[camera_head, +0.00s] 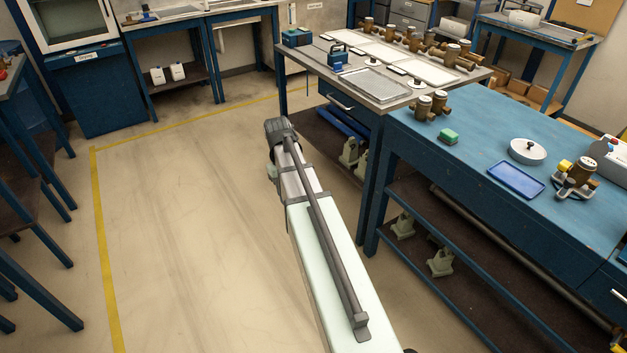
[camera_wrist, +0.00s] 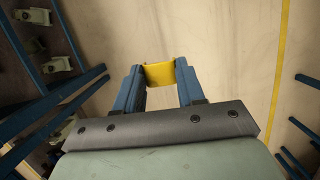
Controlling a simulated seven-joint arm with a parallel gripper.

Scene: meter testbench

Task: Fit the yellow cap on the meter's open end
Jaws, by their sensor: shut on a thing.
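In the wrist view my gripper (camera_wrist: 160,68) is shut on the yellow cap (camera_wrist: 159,78), which sits between the two blue fingers at their tips. Bare floor shows behind it, so the cap is held in the air, away from any meter. The gripper and the held cap cannot be made out in the head view. A brass meter (camera_head: 581,172) sits in a holder on the blue bench at the right. It has a yellow part on its left end; its other end is not clear to see.
The blue bench (camera_head: 470,185) also holds a blue tray (camera_head: 516,180), a round white dish (camera_head: 527,151), a green block (camera_head: 448,136) and brass meters (camera_head: 431,104). A grey table (camera_head: 480,74) with more meters stands behind. The floor (camera_head: 190,190) left of my arm is clear.

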